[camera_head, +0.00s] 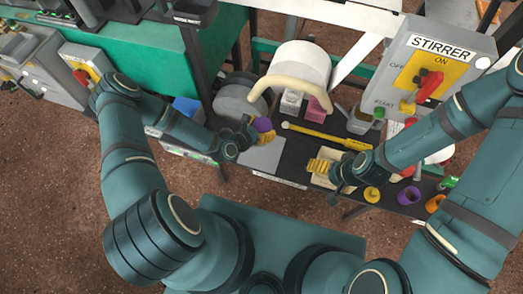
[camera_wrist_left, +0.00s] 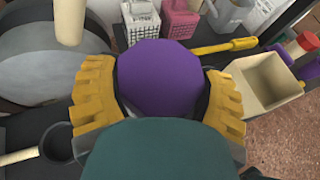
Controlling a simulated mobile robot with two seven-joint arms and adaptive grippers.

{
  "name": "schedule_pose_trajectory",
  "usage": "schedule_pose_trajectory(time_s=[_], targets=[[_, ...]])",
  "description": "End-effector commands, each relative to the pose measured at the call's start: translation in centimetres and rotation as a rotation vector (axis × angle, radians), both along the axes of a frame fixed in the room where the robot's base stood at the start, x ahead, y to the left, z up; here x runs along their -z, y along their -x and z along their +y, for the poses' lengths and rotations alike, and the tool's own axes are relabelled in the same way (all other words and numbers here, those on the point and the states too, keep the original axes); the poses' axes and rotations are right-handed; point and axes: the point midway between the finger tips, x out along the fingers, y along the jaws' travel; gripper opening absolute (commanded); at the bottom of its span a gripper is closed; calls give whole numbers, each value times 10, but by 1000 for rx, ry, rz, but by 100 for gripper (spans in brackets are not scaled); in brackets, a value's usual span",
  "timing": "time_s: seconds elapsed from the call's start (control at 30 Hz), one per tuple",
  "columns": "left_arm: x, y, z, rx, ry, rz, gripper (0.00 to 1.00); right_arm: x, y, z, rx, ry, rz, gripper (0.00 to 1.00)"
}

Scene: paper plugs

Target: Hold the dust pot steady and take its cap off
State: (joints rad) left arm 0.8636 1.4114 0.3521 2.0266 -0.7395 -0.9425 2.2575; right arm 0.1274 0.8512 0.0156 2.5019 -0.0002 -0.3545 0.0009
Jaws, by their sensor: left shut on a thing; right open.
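My left gripper (camera_head: 258,134) is shut on a round purple-topped thing (camera_head: 262,124), which seems to be the dust pot. In the left wrist view its smooth purple top (camera_wrist_left: 160,78) sits between the yellow ribbed fingers. Its lower body is hidden, and I cannot tell where cap and pot meet. My right gripper (camera_head: 322,166) is open, with yellow fingers over a cream open-topped box (camera_head: 345,157). It is to the right of the purple thing and apart from it.
A yellow rod (camera_head: 325,136) lies behind the cream box. White and pink baskets (camera_head: 318,107) stand behind the left gripper. A grey stirrer box (camera_head: 432,62) stands at right. Small yellow, purple (camera_head: 409,195) and orange rings lie along the right front edge. A grey plate (camera_head: 262,155) lies below the left gripper.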

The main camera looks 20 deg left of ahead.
Motion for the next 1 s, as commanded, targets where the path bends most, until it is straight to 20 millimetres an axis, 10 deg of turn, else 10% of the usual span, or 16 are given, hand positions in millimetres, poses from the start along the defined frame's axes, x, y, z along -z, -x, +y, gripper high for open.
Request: schedule_pose_trajectory(time_s=[0.33, 1.0], targets=[[59, 3, 1, -1, -1, -2, 0, 15, -3, 0, 2, 1, -7, 100], [106, 2, 2, -3, 0, -2, 0, 27, -6, -1, 3, 3, -14, 100]])
